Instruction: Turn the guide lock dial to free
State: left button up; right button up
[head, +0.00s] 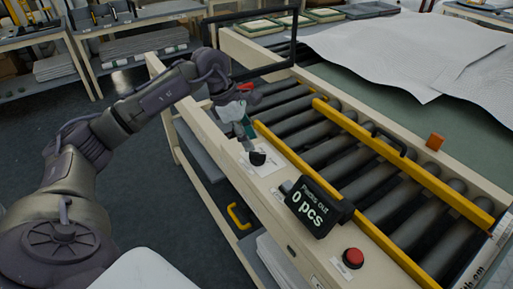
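A small black dial (257,158) sits on a white label plate on the cream front rail of the roller table. I take it for the guide lock dial; its setting is too small to read. My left gripper (247,146) points down just above and beside the dial, at its upper left. Its fingers are small and partly hidden, so I cannot tell whether they touch the dial, or are open or shut. My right gripper is not in view.
A black counter display (313,207) reading "0 pcs" and a red button (353,258) stand farther along the rail. Yellow guide bars (400,165) cross the dark rollers (345,150). A black frame (262,68) rises behind my gripper. White wadding (410,50) lies at the back.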

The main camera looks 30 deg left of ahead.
aim_at(257, 153)
pick_arm(q)
jog(key=x, duration=0.4)
jog(key=shift+w+d+f+p, duration=0.1)
jog(key=shift+d+f+p, duration=0.05)
jog(key=shift+f+p, duration=0.2)
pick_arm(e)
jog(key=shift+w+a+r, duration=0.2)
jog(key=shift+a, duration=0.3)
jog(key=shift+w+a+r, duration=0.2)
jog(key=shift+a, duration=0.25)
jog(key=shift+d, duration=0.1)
pick_arm(q)
grip_shut()
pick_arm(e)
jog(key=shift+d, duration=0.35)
